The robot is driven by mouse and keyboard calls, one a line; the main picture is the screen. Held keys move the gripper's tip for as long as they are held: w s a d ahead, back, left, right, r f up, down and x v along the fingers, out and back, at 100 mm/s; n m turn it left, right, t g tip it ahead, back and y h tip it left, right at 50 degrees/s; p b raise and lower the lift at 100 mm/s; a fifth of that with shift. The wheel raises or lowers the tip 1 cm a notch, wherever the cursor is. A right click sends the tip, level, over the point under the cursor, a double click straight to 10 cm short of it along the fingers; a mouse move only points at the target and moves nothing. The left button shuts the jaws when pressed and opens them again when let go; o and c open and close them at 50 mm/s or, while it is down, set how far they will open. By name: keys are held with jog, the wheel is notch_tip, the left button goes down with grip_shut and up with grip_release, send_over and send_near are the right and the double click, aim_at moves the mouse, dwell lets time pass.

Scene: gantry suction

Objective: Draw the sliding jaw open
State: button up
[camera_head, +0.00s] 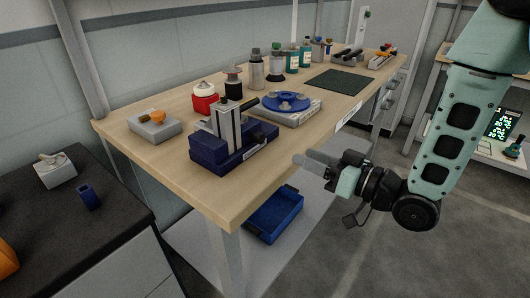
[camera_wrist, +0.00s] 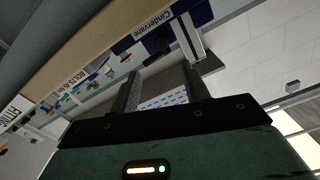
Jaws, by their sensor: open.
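A navy blue vise-like fixture (camera_head: 212,158) sits near the front edge of the wooden workbench. Grey upright plates (camera_head: 229,124), which look like its jaws, stand on it. Which plate slides, and any gap between them, I cannot make out. In the wrist view, a blue body (camera_wrist: 182,14) and a pale bar (camera_wrist: 190,45) at the top look like parts of the fixture. My gripper (camera_head: 312,160) is beyond the bench's front edge, right of the fixture and apart from it. In the wrist view its two fingers (camera_wrist: 161,76) are apart, with nothing seen held between them.
The workbench (camera_head: 160,165) also holds a grey block with an orange part (camera_head: 154,124), a red-and-white jar (camera_head: 205,97), a blue disc (camera_head: 287,101) and several bottles. A blue bin (camera_head: 275,215) is below. A dark counter (camera_head: 75,225) stands left. Space before the bench is clear.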

aim_at(263, 139)
jog(key=b, duration=0.3)
jog(key=shift+w+a+f, duration=0.15)
jog(key=shift+a+f, duration=0.15)
jog(key=shift+a, duration=0.05)
jog(key=x, duration=0.3)
jog(key=p+x, duration=0.1)
jog(key=x, duration=0.7)
jog(key=shift+w+a+r, duration=0.2)
jog(key=shift+r, duration=0.1)
